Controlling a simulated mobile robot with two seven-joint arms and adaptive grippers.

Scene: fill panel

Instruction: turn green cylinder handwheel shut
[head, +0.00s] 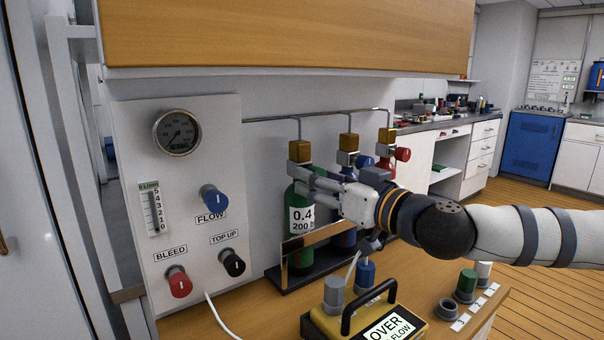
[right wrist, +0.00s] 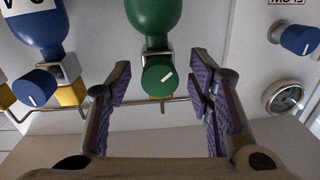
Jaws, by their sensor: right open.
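The green cylinder (head: 300,222) stands in a dark rack below the wooden cabinet, at the left end of a row of cylinders. Its handwheel is hidden behind my right gripper (head: 304,180) in the head view. In the right wrist view, which is upside down, the round green handwheel (right wrist: 158,79) with a slanted white mark sits at the neck of the green cylinder (right wrist: 153,16). My right gripper (right wrist: 160,75) is open, with purple-padded fingers on either side of the handwheel. I see gaps on both sides. My left gripper is out of view.
A white panel (head: 228,125) with a gauge (head: 177,132) and knobs stands left of the cylinders. A blue cylinder (head: 343,238) stands close on the right. A yellow box (head: 333,325) with a black handle is in front. Pipes run behind.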

